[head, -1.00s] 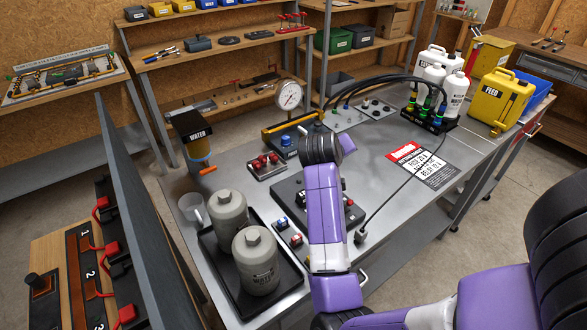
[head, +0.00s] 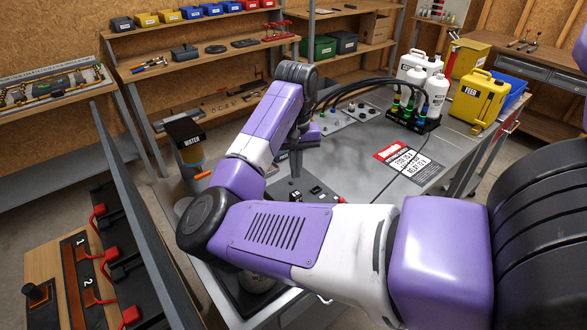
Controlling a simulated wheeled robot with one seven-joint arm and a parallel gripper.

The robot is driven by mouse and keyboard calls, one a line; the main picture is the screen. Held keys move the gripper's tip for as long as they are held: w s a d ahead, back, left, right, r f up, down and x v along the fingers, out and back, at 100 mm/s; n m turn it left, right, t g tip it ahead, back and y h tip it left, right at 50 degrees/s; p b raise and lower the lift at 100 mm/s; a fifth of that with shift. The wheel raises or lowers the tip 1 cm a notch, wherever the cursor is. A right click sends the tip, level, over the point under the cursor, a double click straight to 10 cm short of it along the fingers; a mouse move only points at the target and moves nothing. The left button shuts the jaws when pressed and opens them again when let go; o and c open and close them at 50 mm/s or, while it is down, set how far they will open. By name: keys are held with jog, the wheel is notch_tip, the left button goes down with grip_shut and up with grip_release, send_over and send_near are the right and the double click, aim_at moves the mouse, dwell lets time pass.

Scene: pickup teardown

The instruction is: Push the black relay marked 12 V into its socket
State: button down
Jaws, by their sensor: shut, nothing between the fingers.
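My gripper (head: 296,172) points down over the dark board (head: 282,188) on the metal bench. It is shut and empty, and its fingertips are small and partly lost against the board. A small black block with a pale mark (head: 317,190) sits on the board just right of my gripper. It may be the relay, but I cannot read 12 V on it. Another small dark and white block (head: 296,196) shows just below the gripper. I cannot make out the socket or whether either block is seated. My arm hides the board's front part.
A red switch (head: 341,199) is at the board's right edge. The bench around the red and white card (head: 408,160) is clear.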

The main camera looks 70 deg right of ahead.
aim_at(296, 194)
jog(key=shift+f+b, duration=3.35)
jog(key=shift+b, duration=0.05)
jog(key=shift+f, duration=0.1)
notch_tip(296, 194, up, 7)
jog(key=p, duration=0.7)
jog(key=shift+p, duration=0.3)
jog(key=shift+s, duration=0.1)
